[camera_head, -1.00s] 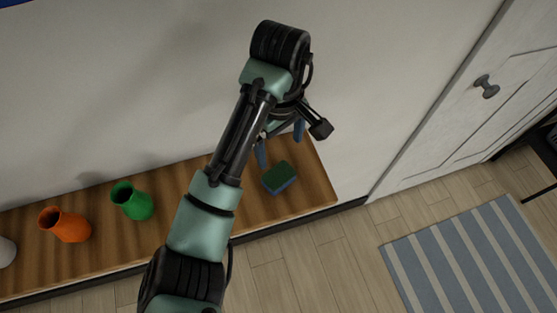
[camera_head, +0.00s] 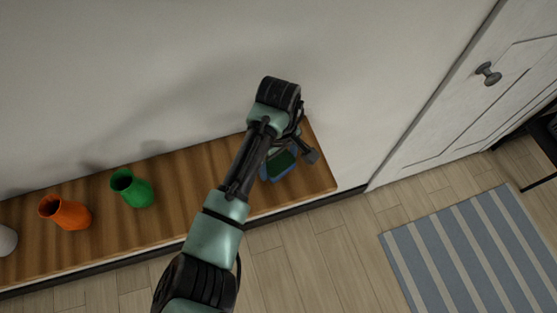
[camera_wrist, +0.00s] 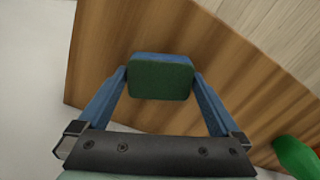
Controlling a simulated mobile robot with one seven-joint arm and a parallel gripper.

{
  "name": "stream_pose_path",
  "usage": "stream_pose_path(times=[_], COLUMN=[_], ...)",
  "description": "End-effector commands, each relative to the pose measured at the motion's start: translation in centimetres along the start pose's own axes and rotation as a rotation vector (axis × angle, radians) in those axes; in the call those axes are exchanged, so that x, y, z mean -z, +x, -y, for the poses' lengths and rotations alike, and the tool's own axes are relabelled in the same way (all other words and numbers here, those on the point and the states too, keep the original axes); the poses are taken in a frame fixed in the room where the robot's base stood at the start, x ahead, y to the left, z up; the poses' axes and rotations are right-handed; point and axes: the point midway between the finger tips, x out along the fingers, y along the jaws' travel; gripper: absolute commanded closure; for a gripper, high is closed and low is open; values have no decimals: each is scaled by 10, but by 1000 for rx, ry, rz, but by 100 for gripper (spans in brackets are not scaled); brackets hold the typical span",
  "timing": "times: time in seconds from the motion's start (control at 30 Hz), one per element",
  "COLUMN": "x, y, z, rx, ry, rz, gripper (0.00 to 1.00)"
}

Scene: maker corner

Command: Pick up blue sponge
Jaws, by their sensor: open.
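The blue sponge (camera_head: 281,166) has a dark green top and lies on the wooden shelf (camera_head: 215,163) near its right end. In the wrist view the sponge (camera_wrist: 160,78) sits between the two blue fingers of my gripper (camera_wrist: 160,80). The fingers are open, one on each side, with their tips close to the sponge's sides; I cannot tell whether they touch it. In the head view my gripper (camera_head: 280,164) is down at the sponge, and my arm hides part of the fingers.
A green vase (camera_head: 134,190), an orange vase (camera_head: 68,212) and a white object (camera_head: 5,240) stand to the left on the shelf. A wall rises behind it. A white door (camera_head: 450,110) and a striped rug (camera_head: 470,255) are to the right.

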Motion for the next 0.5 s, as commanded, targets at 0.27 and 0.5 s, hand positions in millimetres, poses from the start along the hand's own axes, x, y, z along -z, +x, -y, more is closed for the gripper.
stream_pose_path(times=[0.27,0.5], x=[0,0], y=[5,5], z=[0,0], rx=[0,0], ry=[0,0], rz=[0,0], gripper=[0,41])
